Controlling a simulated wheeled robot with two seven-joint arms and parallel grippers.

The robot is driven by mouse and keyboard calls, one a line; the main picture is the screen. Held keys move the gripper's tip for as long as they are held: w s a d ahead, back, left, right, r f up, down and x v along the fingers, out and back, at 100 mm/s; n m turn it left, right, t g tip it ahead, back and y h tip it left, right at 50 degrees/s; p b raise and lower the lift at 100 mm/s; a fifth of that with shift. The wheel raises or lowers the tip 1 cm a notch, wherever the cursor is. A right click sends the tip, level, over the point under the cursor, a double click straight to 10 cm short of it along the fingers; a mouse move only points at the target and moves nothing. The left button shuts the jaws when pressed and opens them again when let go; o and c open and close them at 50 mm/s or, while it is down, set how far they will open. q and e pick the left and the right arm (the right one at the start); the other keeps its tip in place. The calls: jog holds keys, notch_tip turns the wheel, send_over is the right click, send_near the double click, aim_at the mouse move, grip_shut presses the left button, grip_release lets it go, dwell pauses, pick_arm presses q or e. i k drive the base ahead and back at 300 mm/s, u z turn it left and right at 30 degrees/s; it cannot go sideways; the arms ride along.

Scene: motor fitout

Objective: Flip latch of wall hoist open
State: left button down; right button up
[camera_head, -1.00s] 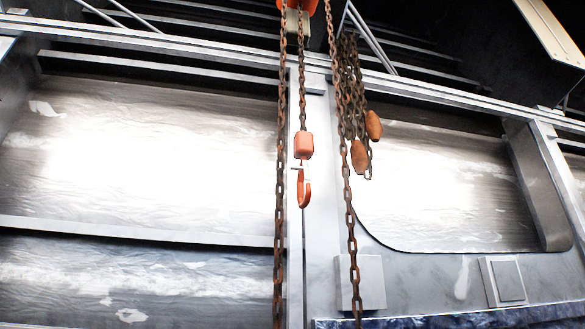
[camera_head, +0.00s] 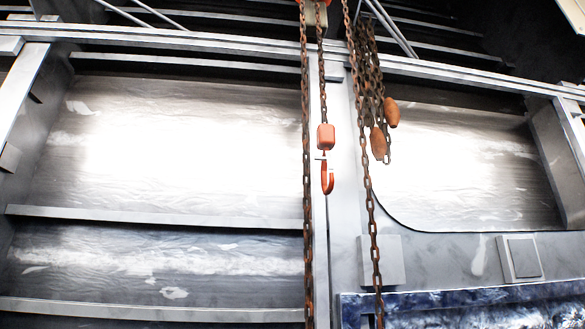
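The wall hoist's orange hook (camera_head: 327,177) hangs from a rusty chain (camera_head: 321,75) near the middle of the head view. An orange block (camera_head: 326,137) sits right above the hook. A thin pale piece, perhaps the latch (camera_head: 320,158), crosses the top of the hook opening; I cannot tell whether it is open or closed. The hoist body (camera_head: 312,12) is cut off by the top edge. Neither of my grippers shows in the view.
Long chains (camera_head: 306,200) and (camera_head: 373,240) hang on both sides of the hook. Two orange-brown weights (camera_head: 391,112) hang with bunched chain to the right. A metal frame wall with grey panels (camera_head: 150,140) stands behind. A blue-rimmed surface (camera_head: 450,297) is at lower right.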

aim_at(328, 158)
jog(key=u, duration=0.55)
jog(key=i, duration=0.65)
jog(key=z, duration=1.2)
